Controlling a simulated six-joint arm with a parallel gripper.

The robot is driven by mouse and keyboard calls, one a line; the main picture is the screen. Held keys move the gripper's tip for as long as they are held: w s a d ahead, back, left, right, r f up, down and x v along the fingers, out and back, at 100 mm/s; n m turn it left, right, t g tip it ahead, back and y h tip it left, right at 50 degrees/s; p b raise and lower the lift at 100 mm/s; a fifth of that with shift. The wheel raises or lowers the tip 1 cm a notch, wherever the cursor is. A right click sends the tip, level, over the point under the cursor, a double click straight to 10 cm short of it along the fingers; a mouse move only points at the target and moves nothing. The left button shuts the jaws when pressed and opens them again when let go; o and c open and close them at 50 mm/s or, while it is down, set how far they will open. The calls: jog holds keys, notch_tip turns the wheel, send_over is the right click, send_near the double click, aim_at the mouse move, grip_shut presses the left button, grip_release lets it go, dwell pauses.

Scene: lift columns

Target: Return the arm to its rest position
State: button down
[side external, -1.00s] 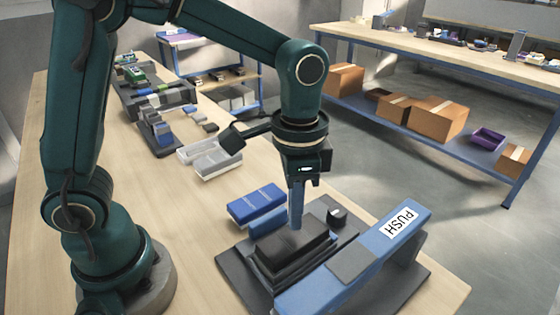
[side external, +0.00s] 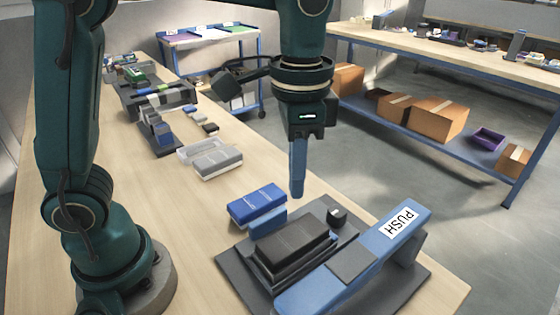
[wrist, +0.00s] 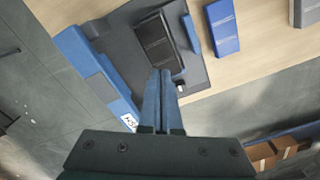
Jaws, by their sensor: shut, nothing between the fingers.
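My gripper (side external: 298,192) is shut and empty, its blue fingers pointing down, in the air above the dark fixture plate (side external: 235,263). It also shows in the wrist view (wrist: 160,76), fingers together. Below it a black box (side external: 292,250) sits on the plate, and the wrist view shows its top (wrist: 156,42). A blue lever marked PUSH (side external: 350,262) lies beside the black box. The fingers touch nothing.
A blue box (side external: 257,204) lies behind the plate. A grey box (side external: 218,163), a clear tray (side external: 200,150) and dark racks (side external: 160,98) stand farther back. A second bench (side external: 450,57) stands to the right, across open floor.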

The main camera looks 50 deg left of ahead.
jog(key=s+a+n+t, duration=0.5)
jog(key=s+a, duration=0.2)
jog(key=s, duration=0.2)
jog(key=shift+a+f+n, duration=0.15)
jog(key=shift+a+n, duration=0.1)
jog(key=shift+n, duration=0.05)
jog(key=shift+s, duration=0.1)
dwell(0.9)
